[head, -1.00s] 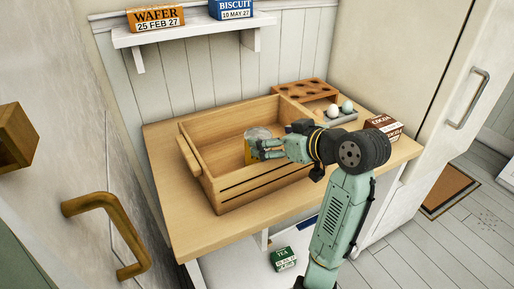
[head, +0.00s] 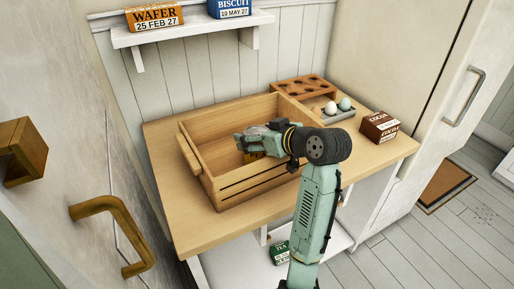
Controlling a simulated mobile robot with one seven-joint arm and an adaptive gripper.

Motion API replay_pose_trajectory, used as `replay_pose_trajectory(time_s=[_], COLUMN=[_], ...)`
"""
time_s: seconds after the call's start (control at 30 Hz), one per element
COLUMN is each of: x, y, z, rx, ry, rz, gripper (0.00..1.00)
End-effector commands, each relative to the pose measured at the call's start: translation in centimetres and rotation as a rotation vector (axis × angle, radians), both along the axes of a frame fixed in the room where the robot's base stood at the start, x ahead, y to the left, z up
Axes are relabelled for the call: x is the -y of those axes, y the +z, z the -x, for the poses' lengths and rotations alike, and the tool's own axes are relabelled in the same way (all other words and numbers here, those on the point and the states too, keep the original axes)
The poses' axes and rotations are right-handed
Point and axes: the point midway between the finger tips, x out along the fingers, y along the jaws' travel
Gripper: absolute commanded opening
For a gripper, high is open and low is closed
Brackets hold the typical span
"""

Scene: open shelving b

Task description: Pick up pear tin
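The finger tips point left. The tin's label cannot be read. Whether the fingers are spread, or touch the tin, is hidden by the gripper's own body.
A green tea box (head: 281,252) sits on the lower shelf. Wafer (head: 154,17) and biscuit (head: 230,9) boxes stand on the wall shelf.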

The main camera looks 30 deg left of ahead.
Motion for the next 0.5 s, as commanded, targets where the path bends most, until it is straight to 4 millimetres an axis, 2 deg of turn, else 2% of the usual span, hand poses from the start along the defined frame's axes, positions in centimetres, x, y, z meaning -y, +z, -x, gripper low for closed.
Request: replay_pose_trajectory(time_s=[0.07, 0.5], x=[0.01, 0.01], y=[0.02, 0.04], z=[0.0, 0.0], rx=[0.0, 0.0], ry=[0.0, 0.0], rz=[0.0, 0.0], gripper=[0.67, 0.37])
